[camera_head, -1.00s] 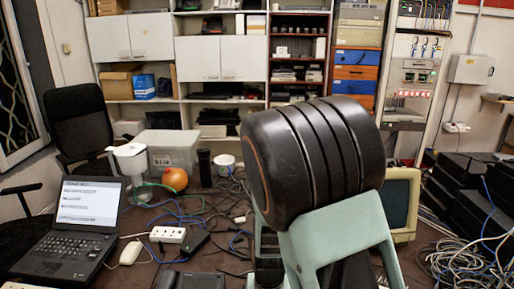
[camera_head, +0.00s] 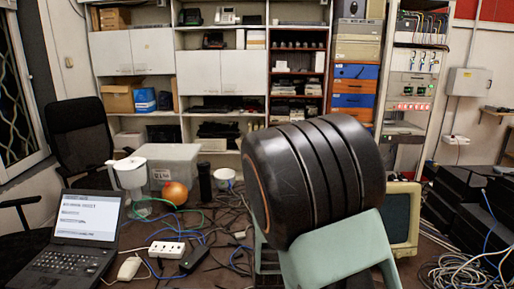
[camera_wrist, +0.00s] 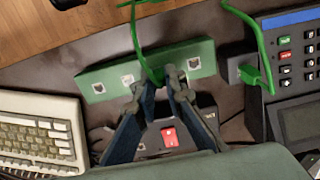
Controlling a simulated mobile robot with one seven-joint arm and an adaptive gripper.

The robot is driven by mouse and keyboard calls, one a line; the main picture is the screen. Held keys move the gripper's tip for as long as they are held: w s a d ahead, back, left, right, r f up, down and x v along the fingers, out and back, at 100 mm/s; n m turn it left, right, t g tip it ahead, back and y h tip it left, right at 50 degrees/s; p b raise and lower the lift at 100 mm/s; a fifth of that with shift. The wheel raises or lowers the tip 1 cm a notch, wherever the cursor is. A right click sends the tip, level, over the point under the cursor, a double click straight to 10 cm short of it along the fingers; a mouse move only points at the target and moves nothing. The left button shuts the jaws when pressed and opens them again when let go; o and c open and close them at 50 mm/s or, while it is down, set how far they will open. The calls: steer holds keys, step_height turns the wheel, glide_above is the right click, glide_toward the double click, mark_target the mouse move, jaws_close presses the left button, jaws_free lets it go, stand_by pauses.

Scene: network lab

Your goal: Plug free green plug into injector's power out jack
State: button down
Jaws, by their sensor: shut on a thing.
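In the wrist view my gripper (camera_wrist: 163,88) is shut on the green plug (camera_wrist: 157,75), whose green cable (camera_wrist: 136,35) runs up out of the picture. The fingers hide most of the plug. Behind the fingertips lies a green strip (camera_wrist: 110,84) with several white-framed sockets; the fingers cover part of it. I cannot tell whether the plug touches it. To the right, a small dark box (camera_wrist: 234,66) has another green plug (camera_wrist: 249,74) at its side. I cannot tell which of these is the injector. In the head view my gripper is hidden behind my arm.
In the wrist view a phone-like device (camera_wrist: 299,100) stands right, a beige keyboard unit (camera_wrist: 35,128) left, and a red switch (camera_wrist: 169,137) shows below the fingers. In the head view a laptop (camera_head: 88,217), power strip (camera_head: 166,249) and loose cables clutter the table.

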steer(key=shift+r+p, duration=1.55)
steer(key=shift+r, duration=0.35)
steer(key=w+d+r, duration=0.3)
steer(key=w+d, duration=0.5)
steer(key=w, duration=0.4)
steer(key=shift+w+a+f+b, duration=0.15)
steer(key=shift+f+b, duration=0.65)
steer(key=shift+f, duration=0.45)
steer(key=shift+s+a+f+b, duration=0.1)
steer(key=shift+f+b, duration=0.7)
steer(key=shift+f, duration=0.4)
steer(key=c, duration=2.6)
jaws_free()
jaws_close()
